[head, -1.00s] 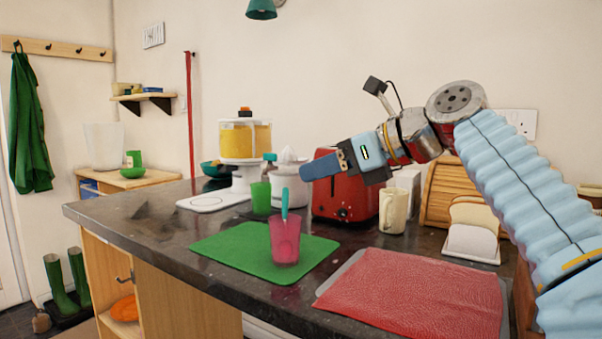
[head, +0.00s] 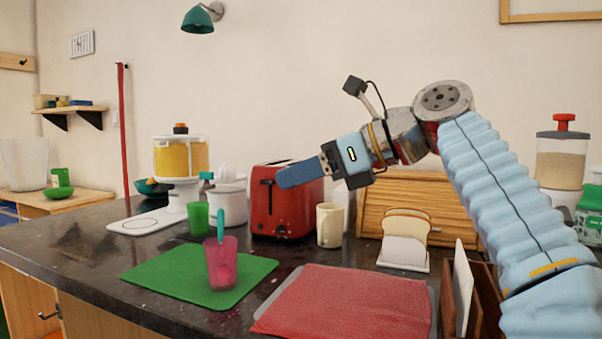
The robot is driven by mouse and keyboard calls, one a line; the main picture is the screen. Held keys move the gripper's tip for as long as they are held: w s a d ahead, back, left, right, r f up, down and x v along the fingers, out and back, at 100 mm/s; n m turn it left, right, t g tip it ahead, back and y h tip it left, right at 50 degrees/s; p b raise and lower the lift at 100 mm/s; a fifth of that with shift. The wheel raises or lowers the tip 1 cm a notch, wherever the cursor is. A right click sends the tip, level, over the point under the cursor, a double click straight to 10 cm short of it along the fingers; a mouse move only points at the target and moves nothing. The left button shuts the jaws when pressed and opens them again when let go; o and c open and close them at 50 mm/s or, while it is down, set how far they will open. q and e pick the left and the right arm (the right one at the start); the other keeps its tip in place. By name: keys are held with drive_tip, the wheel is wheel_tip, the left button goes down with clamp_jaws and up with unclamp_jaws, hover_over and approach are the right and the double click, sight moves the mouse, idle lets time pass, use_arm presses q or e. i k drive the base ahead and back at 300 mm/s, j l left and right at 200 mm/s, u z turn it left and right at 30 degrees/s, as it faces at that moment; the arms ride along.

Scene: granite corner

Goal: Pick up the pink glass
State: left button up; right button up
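The pink glass (head: 221,266) stands upright on a green mat (head: 160,272) on the dark counter. A teal stick-like utensil (head: 220,226) pokes out of its top. My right gripper (head: 296,174) is up in the air, to the right of the glass and higher in the picture, in front of the red toaster. It is apart from the glass. I see its blue finger side-on, so the gap between the fingers does not show. My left gripper is not in view.
A green cup (head: 198,219) and a white juicer (head: 229,203) stand behind the glass. The red toaster (head: 265,212), a cream mug (head: 330,225) and a toast-shaped holder (head: 404,242) stand further right. A red cloth (head: 350,305) lies flat at the front. The counter left of the mat is clear.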

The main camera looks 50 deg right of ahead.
sight(221, 263)
drive_tip(key=k+j, duration=0.15)
drive_tip(key=j, duration=0.2)
drive_tip(key=k+j, duration=0.2)
drive_tip(key=j, duration=0.2)
drive_tip(key=k+j, duration=0.15)
drive_tip(key=j, duration=0.2)
drive_tip(key=k+j, duration=0.2)
drive_tip(key=j, duration=0.15)
drive_tip(key=k+j, duration=0.15)
drive_tip(key=j, duration=0.25)
